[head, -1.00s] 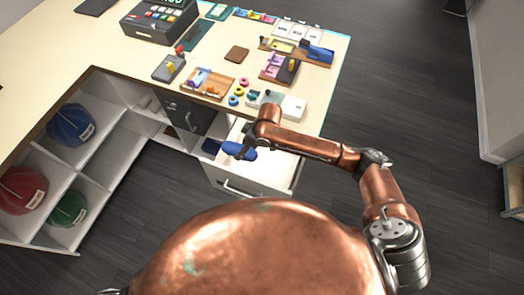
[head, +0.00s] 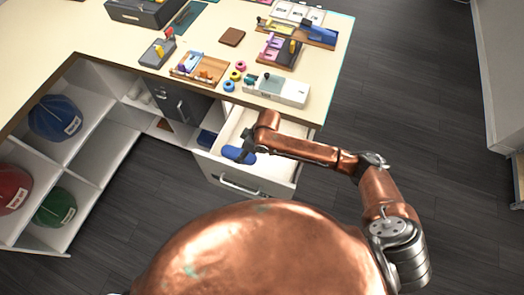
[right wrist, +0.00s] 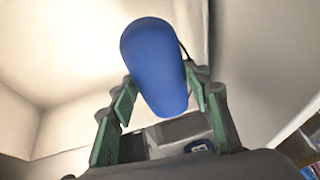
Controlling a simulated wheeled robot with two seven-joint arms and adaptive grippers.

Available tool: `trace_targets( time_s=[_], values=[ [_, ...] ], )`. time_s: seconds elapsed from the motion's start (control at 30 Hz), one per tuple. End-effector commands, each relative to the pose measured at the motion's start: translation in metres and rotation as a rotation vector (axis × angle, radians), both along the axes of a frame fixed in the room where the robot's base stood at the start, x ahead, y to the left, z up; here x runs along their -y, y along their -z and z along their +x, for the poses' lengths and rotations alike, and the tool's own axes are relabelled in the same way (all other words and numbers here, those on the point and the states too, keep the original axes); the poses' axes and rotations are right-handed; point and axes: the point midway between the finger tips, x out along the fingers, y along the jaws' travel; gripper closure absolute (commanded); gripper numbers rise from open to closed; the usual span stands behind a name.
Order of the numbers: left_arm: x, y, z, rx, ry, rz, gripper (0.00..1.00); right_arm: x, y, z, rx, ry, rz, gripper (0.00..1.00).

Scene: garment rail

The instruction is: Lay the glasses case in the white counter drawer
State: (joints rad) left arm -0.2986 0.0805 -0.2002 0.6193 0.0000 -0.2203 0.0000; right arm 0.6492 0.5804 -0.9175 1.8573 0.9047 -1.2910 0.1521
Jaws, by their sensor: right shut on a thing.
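The glasses case (head: 238,154) is a blue, rounded, elongated shape. My right gripper (head: 252,143) is shut on it. In the right wrist view the case (right wrist: 155,62) stands out between the green fingers (right wrist: 160,105), with its far end free. The white counter drawer (head: 285,174) is pulled open under the counter's front edge. In the head view the case overlaps the drawer's front left part, near its front edge. I cannot tell how high the case is above the drawer floor. My left gripper is out of view.
The countertop (head: 205,45) above the drawer carries trays, small coloured rings (head: 236,76) and a white box (head: 275,90). Left of the drawer is a dark cabinet door (head: 182,103) and open shelves with caps (head: 55,117). Dark floor (head: 400,110) lies free to the right.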

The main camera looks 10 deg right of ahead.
Motion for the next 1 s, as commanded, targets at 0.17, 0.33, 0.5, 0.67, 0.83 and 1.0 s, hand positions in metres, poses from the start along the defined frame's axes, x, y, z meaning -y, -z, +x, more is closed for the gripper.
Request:
trace_targets(
  time_s=[0.17,0.33,0.5,0.67,0.83,1.0],
  values=[
    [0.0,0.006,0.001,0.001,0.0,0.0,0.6,0.014,0.013,-0.003,0.001,0.003,-0.001,0.81],
    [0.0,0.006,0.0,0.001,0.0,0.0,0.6,0.051,0.029,-0.015,-0.001,0.003,-0.002,0.81],
    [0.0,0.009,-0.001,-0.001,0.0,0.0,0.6,0.088,0.047,-0.027,-0.002,0.003,-0.002,0.81],
    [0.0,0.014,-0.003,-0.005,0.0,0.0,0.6,0.107,0.073,-0.033,0.0,0.001,0.0,0.81],
    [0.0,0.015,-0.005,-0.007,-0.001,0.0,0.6,0.117,0.085,-0.035,0.002,0.0,0.001,0.81],
    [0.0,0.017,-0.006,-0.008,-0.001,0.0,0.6,0.125,0.094,-0.038,0.0,0.001,0.0,0.81]
  ],
)
